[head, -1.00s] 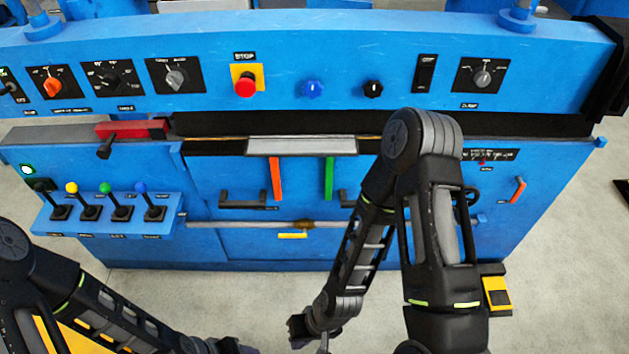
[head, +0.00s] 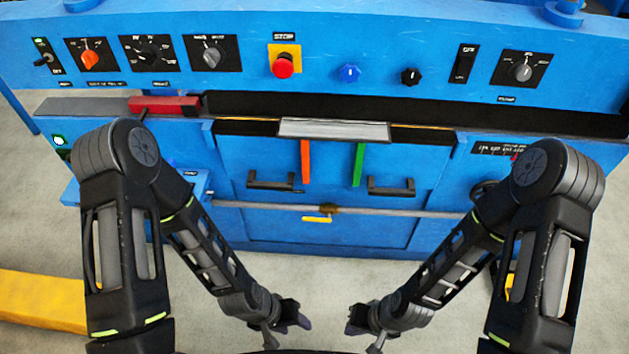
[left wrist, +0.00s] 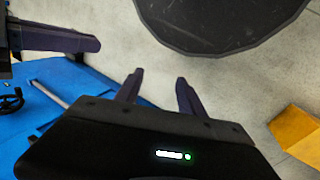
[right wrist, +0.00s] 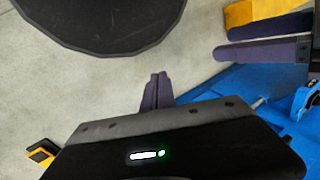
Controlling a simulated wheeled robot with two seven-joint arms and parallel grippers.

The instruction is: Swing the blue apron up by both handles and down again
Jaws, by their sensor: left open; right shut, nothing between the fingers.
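The blue apron (head: 332,180) is the flat front panel of the machine in the head view, hanging upright below the light grey plate. It has a black left handle (head: 268,183) and a black right handle (head: 390,189). My left gripper (head: 302,321) is low in front of the machine, apart from the apron; in the left wrist view its fingers (left wrist: 160,78) are spread and empty. My right gripper (head: 352,323) is beside it, also apart from the apron; in the right wrist view its fingers (right wrist: 158,77) are together with nothing between them.
An orange bar (head: 305,162) and a green bar (head: 359,164) stand between the handles. A metal rod (head: 420,213) crosses the front below them. A control panel with a red stop button (head: 282,65) runs above. Grey floor lies in front of the machine.

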